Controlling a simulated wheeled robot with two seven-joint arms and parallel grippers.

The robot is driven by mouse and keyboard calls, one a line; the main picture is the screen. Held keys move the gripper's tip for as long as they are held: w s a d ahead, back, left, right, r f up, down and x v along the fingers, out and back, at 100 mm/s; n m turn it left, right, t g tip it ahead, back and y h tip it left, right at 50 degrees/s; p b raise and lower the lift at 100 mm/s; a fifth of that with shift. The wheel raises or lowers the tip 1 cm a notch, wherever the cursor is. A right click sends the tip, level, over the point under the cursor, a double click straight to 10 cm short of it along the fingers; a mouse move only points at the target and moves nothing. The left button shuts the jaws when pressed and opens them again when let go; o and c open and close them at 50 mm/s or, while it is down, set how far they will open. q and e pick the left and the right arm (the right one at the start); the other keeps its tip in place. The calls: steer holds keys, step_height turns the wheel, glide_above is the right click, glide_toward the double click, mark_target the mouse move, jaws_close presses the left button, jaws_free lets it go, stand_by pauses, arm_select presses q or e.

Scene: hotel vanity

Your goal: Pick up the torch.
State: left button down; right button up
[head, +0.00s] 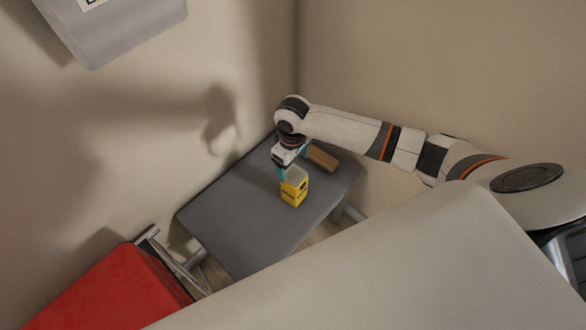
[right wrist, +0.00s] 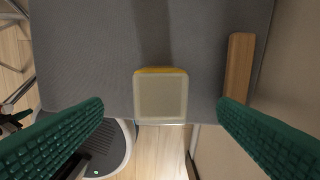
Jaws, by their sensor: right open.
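The torch (head: 294,190) appears to be the boxy yellow thing with a pale top and dark marks on its side. It stands upright on a grey padded bench (head: 232,215). In the right wrist view I look down on the pale square top of the torch (right wrist: 160,96). My right gripper (head: 292,164) is open above the torch. In the right wrist view its green ribbed fingers (right wrist: 161,104) lie wide to either side of the torch, with clear gaps. Whether the fingertips reach down beside it, I cannot tell. My left gripper is out of view.
A brown wooden block (head: 323,158) lies on the bench close to the right finger's side; it also shows in the right wrist view (right wrist: 238,68). Walls rise behind the bench. A red surface (head: 110,290) is at lower left. The bench's left part is clear.

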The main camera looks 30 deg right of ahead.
mark_target(294, 173)
step_height(294, 173, down, 2)
steer(key=f, duration=0.2)
steer(key=f+b, duration=0.1)
steer(key=f, duration=0.2)
steer(key=shift+s+d, duration=0.1)
steer(key=shift+s, duration=0.1)
steer(key=shift+f, duration=0.2)
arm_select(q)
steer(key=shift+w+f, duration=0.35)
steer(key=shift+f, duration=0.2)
arm_select(e)
steer(key=shift+c, duration=0.5)
